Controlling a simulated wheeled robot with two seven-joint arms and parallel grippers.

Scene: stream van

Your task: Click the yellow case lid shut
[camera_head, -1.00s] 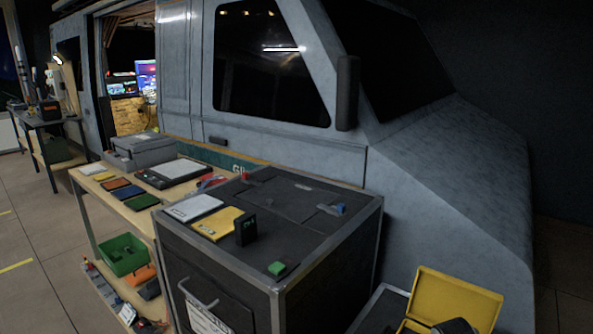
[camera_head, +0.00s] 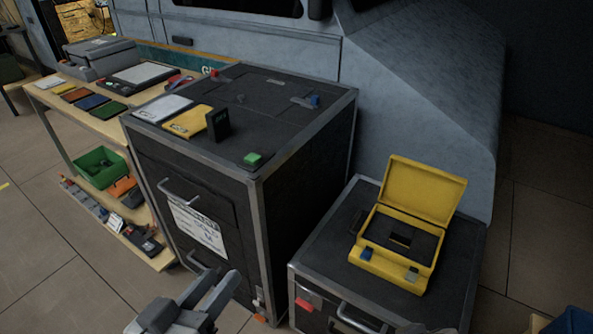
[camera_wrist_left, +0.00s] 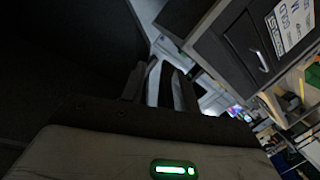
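The yellow case (camera_head: 392,262) sits on a low black flight case at the right of the head view. Its yellow lid (camera_head: 424,190) stands raised at the back, leaning slightly backward. The base has a dark lining with a small black item in it, and a blue latch (camera_head: 366,254) and a pale grey latch (camera_head: 411,274) at the front. My left gripper (camera_head: 220,280) is at the bottom of the head view, left of and well apart from the case. Its two fingers are apart with nothing between them; they also show in the left wrist view (camera_wrist_left: 157,83). My right gripper is not seen.
The low flight case (camera_head: 333,262) has a red latch and a front handle. A taller black case (camera_head: 290,130) stands left of it, bearing flat boxes and small items. A wooden shelf table (camera_head: 62,108) is farther left. The grey van is behind. Floor is free in front.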

